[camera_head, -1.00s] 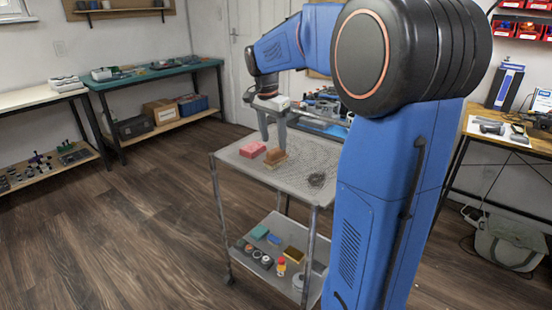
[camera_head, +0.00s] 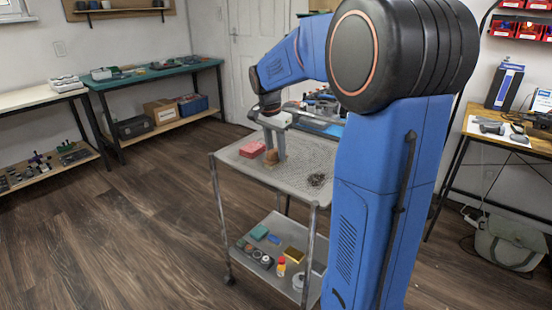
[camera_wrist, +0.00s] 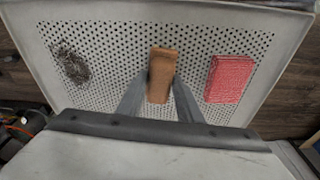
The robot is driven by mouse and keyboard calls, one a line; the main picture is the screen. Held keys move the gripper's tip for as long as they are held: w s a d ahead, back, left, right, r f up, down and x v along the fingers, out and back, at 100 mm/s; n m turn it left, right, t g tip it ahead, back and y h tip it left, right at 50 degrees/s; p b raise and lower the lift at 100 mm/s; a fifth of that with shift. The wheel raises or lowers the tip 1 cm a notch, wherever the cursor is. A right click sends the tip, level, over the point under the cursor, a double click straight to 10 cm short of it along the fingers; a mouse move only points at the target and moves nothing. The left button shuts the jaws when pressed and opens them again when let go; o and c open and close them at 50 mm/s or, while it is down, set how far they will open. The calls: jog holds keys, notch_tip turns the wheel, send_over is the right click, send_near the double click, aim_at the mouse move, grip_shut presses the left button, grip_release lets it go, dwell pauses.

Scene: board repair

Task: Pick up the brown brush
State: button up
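The brown brush (camera_head: 271,157) lies on the perforated top of the cart (camera_head: 240,162), next to the pink-red sponge-like block. In the wrist view the brush (camera_wrist: 160,75) sits in the middle, with its near part between my two fingers. My gripper (camera_head: 275,150) points down at the brush. In the wrist view my gripper (camera_wrist: 161,82) has one finger on each side of the brush, spread apart, with narrow gaps near its sides. The fingers partly hide the brush in the head view.
The red block (camera_wrist: 231,79) lies right of the brush in the wrist view. A dark wiry tangle (camera_wrist: 71,66) lies to the left. The lower shelf (camera_head: 262,232) holds several small items. My arm hides part of the cart's right side.

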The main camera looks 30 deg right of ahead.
aim_at(276, 150)
notch_tip(276, 150, up, 10)
jog(key=shift+r, duration=0.1)
dwell(0.6)
jog(key=o, duration=0.5)
jog(key=c, duration=0.4)
